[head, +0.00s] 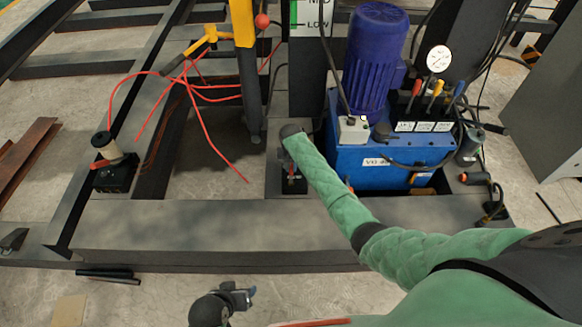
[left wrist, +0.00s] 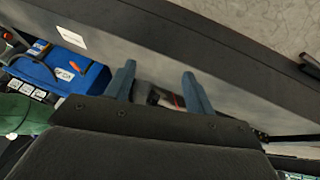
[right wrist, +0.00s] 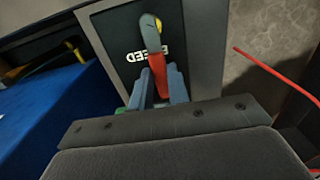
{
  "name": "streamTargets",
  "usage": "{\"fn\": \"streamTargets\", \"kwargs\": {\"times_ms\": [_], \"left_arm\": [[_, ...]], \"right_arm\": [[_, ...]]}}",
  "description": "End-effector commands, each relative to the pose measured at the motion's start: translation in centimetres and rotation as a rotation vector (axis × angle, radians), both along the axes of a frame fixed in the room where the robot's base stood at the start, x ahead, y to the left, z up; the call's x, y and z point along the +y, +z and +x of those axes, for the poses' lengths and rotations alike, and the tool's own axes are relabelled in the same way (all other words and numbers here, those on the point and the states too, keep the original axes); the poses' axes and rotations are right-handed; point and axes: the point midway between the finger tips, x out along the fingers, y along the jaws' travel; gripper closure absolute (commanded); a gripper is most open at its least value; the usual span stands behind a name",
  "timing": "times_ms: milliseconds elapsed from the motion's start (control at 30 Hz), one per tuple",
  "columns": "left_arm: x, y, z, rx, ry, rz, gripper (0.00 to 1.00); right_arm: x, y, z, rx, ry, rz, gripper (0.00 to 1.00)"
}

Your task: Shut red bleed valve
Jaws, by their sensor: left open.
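The red bleed valve has a red lever handle, seen in the right wrist view (right wrist: 158,72) in front of a dark plate lettered "BLEED" (right wrist: 142,55). In the head view its red part (head: 291,180) shows just below my right gripper, low beside the blue power unit. My right gripper (right wrist: 161,90) has its fingers close on both sides of the red handle and looks shut on it. My right forearm hides part of the valve in the head view. My left gripper (head: 246,295) is open and empty in front of the grey beam; its two fingers show apart in the left wrist view (left wrist: 158,85).
The blue hydraulic unit (head: 350,165) with its motor (head: 373,60), gauge (head: 439,59) and coloured levers stands right of the valve. A grey beam (head: 200,230) crosses the front. Red hoses (head: 215,140) lie at left, near another red-handled fitting (head: 105,160).

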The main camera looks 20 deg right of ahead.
Motion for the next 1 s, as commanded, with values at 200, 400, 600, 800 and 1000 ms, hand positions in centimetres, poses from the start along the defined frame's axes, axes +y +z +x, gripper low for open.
{"fn": "streamTargets", "kwargs": {"times_ms": [200,400,600,800,1000], "left_arm": [[0.0,0.1,0.1,-0.001,0.0,0.0,0.46],[0.0,0.4,0.1,0.002,-0.002,0.001,0.46],[0.4,5.1,0.0,0.021,-0.012,0.006,0.46],[1.7,10.1,-1.2,0.078,-0.022,0.035,0.46],[4.5,13.2,-2.1,0.148,-0.001,0.101,0.46]], "right_arm": [[0.0,0.0,0.0,0.0,0.0,0.0,1.0],[-0.1,0.1,0.0,0.0,-0.011,0.0,1.0],[-0.2,0.3,-0.1,0.0,-0.065,0.001,1.0],[-0.7,0.5,-0.3,0.001,-0.173,0.001,1.0],[-1.3,0.7,-0.7,0.001,-0.329,0.002,1.0]]}}
